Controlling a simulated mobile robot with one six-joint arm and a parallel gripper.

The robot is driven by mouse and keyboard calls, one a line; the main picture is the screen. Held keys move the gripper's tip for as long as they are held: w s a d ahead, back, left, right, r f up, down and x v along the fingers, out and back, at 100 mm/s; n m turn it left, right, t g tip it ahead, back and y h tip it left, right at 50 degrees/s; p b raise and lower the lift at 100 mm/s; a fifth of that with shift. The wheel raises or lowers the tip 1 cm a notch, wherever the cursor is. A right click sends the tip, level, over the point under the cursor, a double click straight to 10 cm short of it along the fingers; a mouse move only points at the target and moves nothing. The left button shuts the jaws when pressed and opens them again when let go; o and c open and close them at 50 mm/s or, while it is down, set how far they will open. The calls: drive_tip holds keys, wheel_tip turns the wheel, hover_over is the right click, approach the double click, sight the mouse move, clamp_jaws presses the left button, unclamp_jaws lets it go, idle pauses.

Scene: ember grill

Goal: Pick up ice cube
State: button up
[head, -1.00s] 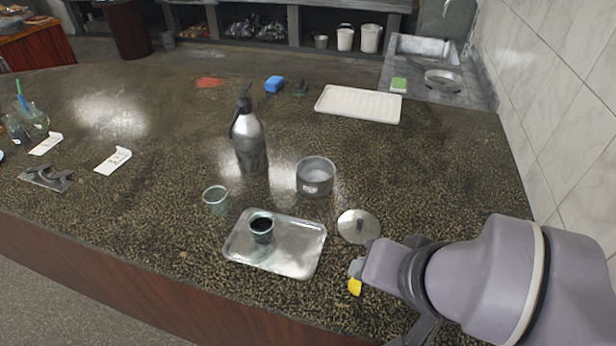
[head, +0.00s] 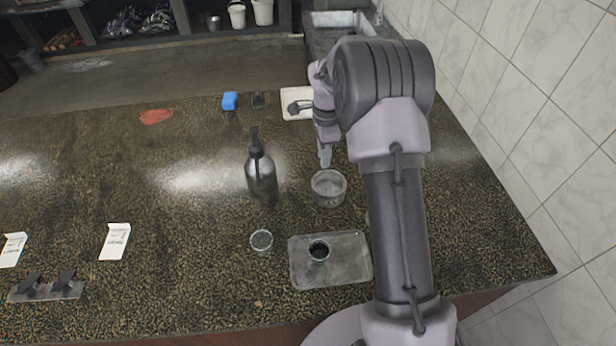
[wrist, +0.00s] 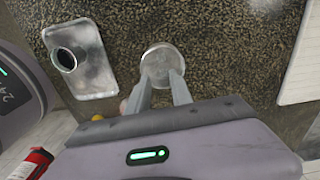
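I cannot make out a single ice cube in either view. A small round metal pot (head: 328,188) with a pale, unclear inside stands beyond the metal tray in the head view. What seems to be the same pot shows in the wrist view (wrist: 158,56), right at my fingertips. My gripper (head: 324,160) points down over the pot in the head view. In the wrist view my gripper's two fingers (wrist: 161,80) stand apart with nothing visible held between them. How deep they reach is unclear.
The metal tray (head: 301,275) holds a dark cup (head: 319,250). A glass (head: 261,241) stands left of it. A dark bottle (head: 261,172) stands close left of the pot. A white tray (head: 296,107) lies behind, and a tiled wall (head: 540,120) bounds the right.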

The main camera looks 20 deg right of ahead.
sight(322, 189)
wheel_tip(322, 189, down, 15)
drive_tip(key=shift+w+d+f+b, duration=0.1)
drive_tip(key=shift+w+b, duration=0.05)
drive_tip(key=shift+b, duration=0.45)
clamp_jaws()
